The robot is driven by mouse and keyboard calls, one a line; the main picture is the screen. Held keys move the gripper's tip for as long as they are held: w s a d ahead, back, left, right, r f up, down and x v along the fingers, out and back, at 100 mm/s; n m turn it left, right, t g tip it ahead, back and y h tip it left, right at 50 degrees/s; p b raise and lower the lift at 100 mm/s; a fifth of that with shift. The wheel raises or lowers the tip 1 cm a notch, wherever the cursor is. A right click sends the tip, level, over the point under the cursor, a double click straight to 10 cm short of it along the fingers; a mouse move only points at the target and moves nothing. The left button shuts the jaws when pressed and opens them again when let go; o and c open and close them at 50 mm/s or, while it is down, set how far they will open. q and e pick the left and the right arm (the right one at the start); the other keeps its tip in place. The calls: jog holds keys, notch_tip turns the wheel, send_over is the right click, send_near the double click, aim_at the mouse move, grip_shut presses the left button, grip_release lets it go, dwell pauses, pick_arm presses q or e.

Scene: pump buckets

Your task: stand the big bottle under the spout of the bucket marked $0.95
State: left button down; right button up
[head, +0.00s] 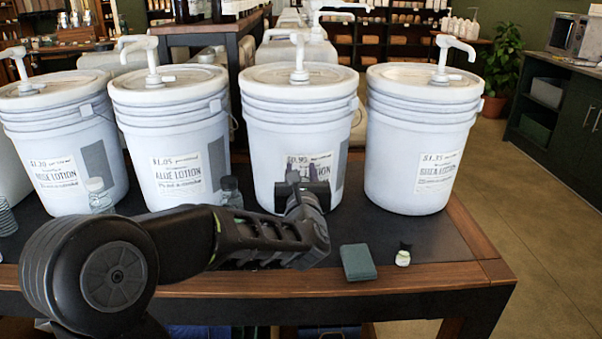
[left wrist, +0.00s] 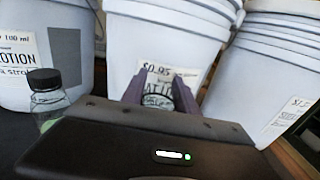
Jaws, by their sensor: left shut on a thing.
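The bucket marked $0.95 (head: 268,135) is white with a lid and a pump (head: 299,65); its spout points left. Its front also fills the middle of the left wrist view (left wrist: 165,38). My left gripper (head: 303,178) is right in front of this bucket's label, low over the table. In the left wrist view its two fingers (left wrist: 158,94) are upright and apart, with a clear, round-edged thing between them, seemingly the big bottle (left wrist: 157,100). The label shows through it. In the head view the gripper hides it. I cannot tell whether it touches the table.
Other pump buckets stand at left (head: 172,140) and right (head: 420,135). A dark-capped clear bottle (head: 231,193) is close left of my gripper; a pale-capped bottle (head: 99,197) is farther left. A green block (head: 358,262) and a small black-capped bottle (head: 403,256) are near the table's front edge.

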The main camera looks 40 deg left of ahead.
pick_arm(q)
jog(key=shift+f, duration=0.15)
jog(key=c, duration=0.9)
grip_release()
jog(key=shift+r, duration=0.25)
jog(key=v, duration=1.2)
jog(key=shift+f, duration=0.1)
